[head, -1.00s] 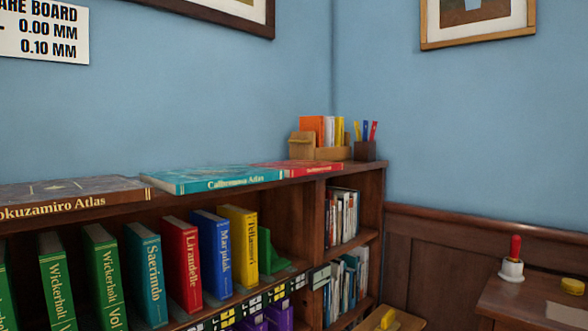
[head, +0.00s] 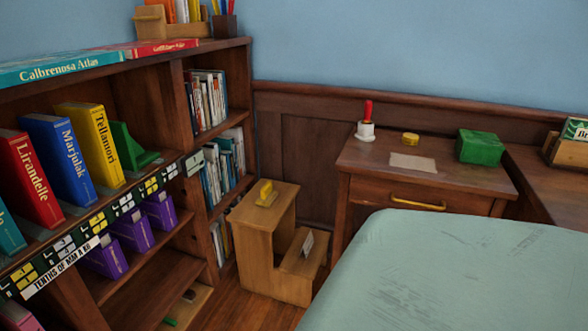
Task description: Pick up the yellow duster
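A small yellow object (head: 266,194), which looks like the yellow duster, lies on the top step of a wooden step stool (head: 280,239). It has a raised yellow part on a flatter base. A second yellow thing, small and round (head: 410,139), sits on the wooden desk by the back wall; I cannot tell exactly what it is. My gripper is out of view, so its distance from the yellow object does not show.
A wooden bookcase (head: 168,117) with several books stands left of the stool. The desk (head: 440,178) holds a red-handled bell (head: 366,124) and a green box (head: 480,147). A pale green surface (head: 470,270) fills the lower right. Some floor shows before the stool.

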